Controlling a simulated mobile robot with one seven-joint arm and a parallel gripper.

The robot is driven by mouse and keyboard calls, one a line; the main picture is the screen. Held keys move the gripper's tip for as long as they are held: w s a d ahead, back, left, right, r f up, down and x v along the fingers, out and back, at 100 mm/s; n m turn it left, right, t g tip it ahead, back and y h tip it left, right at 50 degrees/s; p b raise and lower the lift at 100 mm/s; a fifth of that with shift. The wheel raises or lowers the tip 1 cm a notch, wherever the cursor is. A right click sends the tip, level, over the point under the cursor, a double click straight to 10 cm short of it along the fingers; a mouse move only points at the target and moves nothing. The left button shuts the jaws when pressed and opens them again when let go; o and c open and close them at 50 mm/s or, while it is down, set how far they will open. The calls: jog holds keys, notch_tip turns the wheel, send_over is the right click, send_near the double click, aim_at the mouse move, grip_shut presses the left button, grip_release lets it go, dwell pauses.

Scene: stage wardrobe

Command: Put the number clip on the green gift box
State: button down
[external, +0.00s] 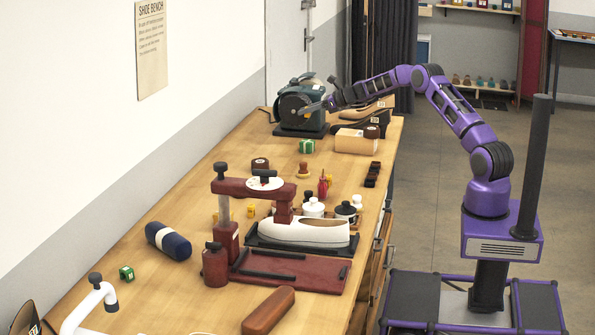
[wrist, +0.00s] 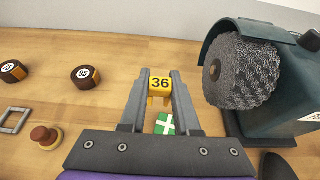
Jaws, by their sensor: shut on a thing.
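My gripper (wrist: 160,92) is shut on the yellow number clip (wrist: 160,84), marked 36, which sits between the fingertips in the wrist view. The green gift box (wrist: 165,124) with its white ribbon shows below the clip, between the fingers, partly covered by my gripper. In the external view the green gift box (external: 307,147) stands on the bench in front of the grinding machine. My gripper (external: 322,104) is above and beyond it, in front of the machine. The clip cannot be made out in the external view.
The grinding machine (wrist: 282,80) with its rough wheel (wrist: 240,72) stands close to the right of my gripper. Dark round pieces (wrist: 86,76) and a wooden knob (wrist: 45,136) lie to the left. A red press (external: 262,188) and a white shoe (external: 310,232) occupy the nearer bench.

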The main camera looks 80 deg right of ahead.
aim_at(306, 141)
jog(key=d+f, duration=0.1)
jog(key=f, duration=0.5)
jog(key=d+f, duration=0.1)
jog(key=f, duration=0.3)
jog(key=shift+w+d, duration=0.3)
jog(key=shift+d, duration=0.05)
jog(key=shift+f, duration=0.1)
jog(key=shift+f+b, duration=0.3)
jog(key=shift+b, duration=0.2)
jog(key=c, duration=0.6)
grip_release()
jog(key=shift+r, duration=0.1)
jog(key=shift+c, duration=0.2)
jog(key=shift+r, duration=0.15)
